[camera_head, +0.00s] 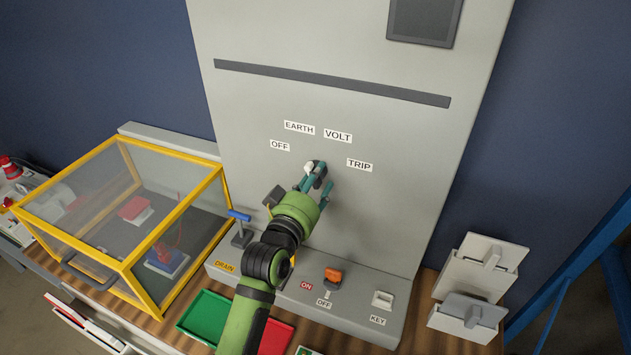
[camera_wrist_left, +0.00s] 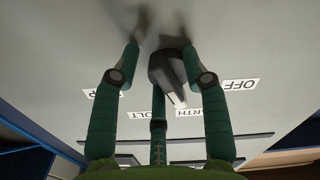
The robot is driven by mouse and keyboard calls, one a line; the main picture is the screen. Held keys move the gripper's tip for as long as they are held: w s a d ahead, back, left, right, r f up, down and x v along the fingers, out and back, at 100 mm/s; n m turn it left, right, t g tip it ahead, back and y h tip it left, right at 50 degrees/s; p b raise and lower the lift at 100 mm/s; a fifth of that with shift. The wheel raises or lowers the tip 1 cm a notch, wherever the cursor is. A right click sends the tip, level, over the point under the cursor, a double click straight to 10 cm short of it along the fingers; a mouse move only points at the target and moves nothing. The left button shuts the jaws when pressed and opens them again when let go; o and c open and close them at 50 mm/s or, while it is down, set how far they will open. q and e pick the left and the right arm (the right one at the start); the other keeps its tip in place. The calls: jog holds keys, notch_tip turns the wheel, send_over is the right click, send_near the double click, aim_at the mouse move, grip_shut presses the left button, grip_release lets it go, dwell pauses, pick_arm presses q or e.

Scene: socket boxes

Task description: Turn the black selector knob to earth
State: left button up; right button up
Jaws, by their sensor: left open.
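The black selector knob (camera_wrist_left: 168,68) stands on the grey panel, with a white pointer mark. In the wrist view the mark points toward the EARTH label (camera_wrist_left: 190,112); its exact alignment is hard to tell. In the head view the knob (camera_head: 316,168) is partly hidden by my gripper, and the EARTH label (camera_head: 299,128) is above it. My left gripper (camera_head: 320,183) is open at the panel. In the wrist view its fingers (camera_wrist_left: 160,52) stand either side of the knob, the right finger close to it, the left one clearly apart. Contact cannot be told.
OFF (camera_head: 280,146), VOLT (camera_head: 338,135) and TRIP (camera_head: 359,165) labels surround the knob. Below are a blue-handled DRAIN lever (camera_head: 239,226), an orange switch (camera_head: 333,276) and a KEY socket (camera_head: 382,299). A yellow-framed clear box (camera_head: 150,245) stands left.

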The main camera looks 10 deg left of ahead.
pick_arm(q)
jog(key=shift+s, duration=0.1)
jog(key=shift+s+a, duration=0.1)
jog(key=shift+s, duration=0.2)
jog(key=s+a, duration=0.2)
jog(key=s, duration=0.9)
